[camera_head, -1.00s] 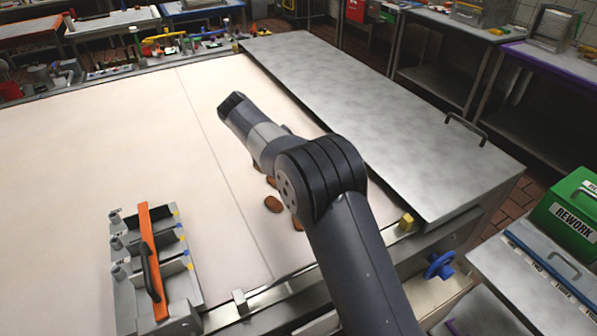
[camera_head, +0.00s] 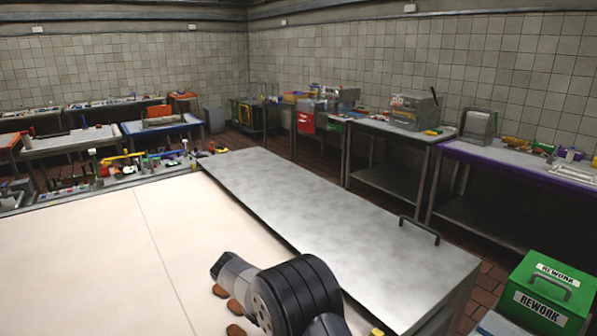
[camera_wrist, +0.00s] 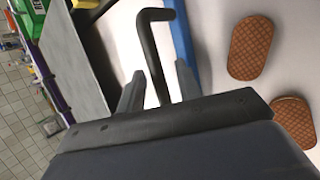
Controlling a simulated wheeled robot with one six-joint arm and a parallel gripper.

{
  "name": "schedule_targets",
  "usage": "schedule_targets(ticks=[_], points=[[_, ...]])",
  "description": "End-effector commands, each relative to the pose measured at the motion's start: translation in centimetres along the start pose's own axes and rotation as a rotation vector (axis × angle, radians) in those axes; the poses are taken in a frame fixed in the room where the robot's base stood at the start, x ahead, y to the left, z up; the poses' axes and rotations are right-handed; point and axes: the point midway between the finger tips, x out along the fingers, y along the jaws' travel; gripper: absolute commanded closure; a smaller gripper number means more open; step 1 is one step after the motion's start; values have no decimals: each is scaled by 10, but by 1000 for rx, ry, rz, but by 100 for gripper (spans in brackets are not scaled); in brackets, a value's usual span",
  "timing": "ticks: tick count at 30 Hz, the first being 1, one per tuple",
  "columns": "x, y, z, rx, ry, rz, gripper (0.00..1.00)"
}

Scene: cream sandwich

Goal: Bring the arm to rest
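My arm (camera_head: 288,296) shows at the bottom of the head view, reaching over the pale worktop (camera_head: 90,240) beside its steel cover. My gripper's fingers are hidden there. In the wrist view my gripper (camera_wrist: 159,72) has its two grey fingers apart. A black bent rod (camera_wrist: 148,45) shows between them, with a gap on each side; I cannot tell what it belongs to. A blue strip (camera_wrist: 182,35) runs just right of it. Two brown oval biscuits (camera_wrist: 250,48) lie on the pale surface to the right. Several brown biscuits (camera_head: 235,306) also show beside my arm in the head view.
The steel cover (camera_head: 320,215) with a dark handle (camera_head: 419,230) lies right of the worktop. A green REWORK box (camera_head: 545,292) stands at the lower right. Side benches (camera_head: 395,128) with equipment line the tiled wall. Small items crowd the worktop's far edge; its left part is clear.

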Motion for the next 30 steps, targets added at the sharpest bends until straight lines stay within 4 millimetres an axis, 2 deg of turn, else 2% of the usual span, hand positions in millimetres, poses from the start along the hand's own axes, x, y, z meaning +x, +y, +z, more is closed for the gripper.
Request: schedule_targets(ticks=[23,30], points=[[-2,-3,-2,-11,-12,4,67],[-41,-4,-3,-10,-9,4,67]])
